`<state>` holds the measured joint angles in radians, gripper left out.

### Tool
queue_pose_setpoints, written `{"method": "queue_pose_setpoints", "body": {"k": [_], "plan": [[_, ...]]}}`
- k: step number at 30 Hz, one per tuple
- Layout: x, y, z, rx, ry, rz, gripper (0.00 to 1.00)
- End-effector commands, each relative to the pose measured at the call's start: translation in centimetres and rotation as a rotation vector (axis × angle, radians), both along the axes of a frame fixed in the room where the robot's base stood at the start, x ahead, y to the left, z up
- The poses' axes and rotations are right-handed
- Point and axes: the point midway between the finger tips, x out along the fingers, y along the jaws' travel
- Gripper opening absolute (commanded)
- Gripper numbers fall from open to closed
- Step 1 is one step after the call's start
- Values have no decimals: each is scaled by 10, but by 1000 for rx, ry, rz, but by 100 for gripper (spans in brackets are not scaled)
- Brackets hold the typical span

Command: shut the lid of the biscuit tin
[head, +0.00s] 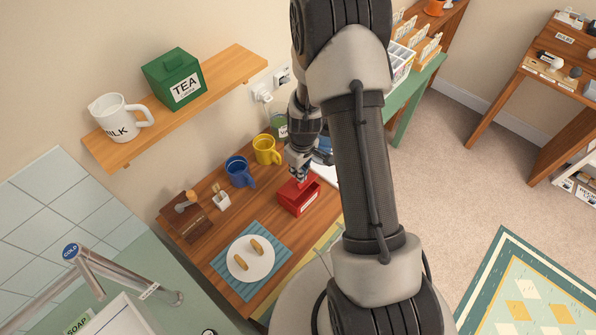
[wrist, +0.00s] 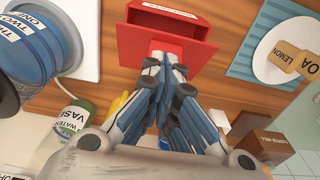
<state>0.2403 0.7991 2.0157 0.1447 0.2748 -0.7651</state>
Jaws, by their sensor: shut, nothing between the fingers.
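The red biscuit tin (head: 300,202) stands on the wooden counter, and it also shows at the top of the wrist view (wrist: 168,20). Its lid (wrist: 193,53) looks raised on the side toward my gripper, with the dark inside of the tin showing beyond it. My gripper (head: 299,178) is just over the back of the tin, and its fingers are closed and empty. In the wrist view the fingertips (wrist: 164,64) are at the lid, over a pale patch; I cannot tell whether they touch it. My arm hides part of the counter to the right.
A plate with biscuits (head: 266,264) lies on a blue mat in front of the tin. A blue mug (head: 238,172), a yellow mug (head: 265,150) and a coffee mill (head: 187,208) stand behind and left. A shelf (head: 216,79) with a milk jug and tea box hangs above.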

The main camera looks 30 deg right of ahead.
Motion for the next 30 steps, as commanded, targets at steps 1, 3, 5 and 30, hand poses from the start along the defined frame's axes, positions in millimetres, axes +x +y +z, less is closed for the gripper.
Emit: {"method": "queue_pose_setpoints", "body": {"k": [1,3,5,30], "plan": [[-1,0,-1,0,0,-1,0],[-2,-1,-2,0,0,-1,0],[-3,-1,-2,0,0,-1,0],[-29,-12,-25,0,0,-1,0]]}}
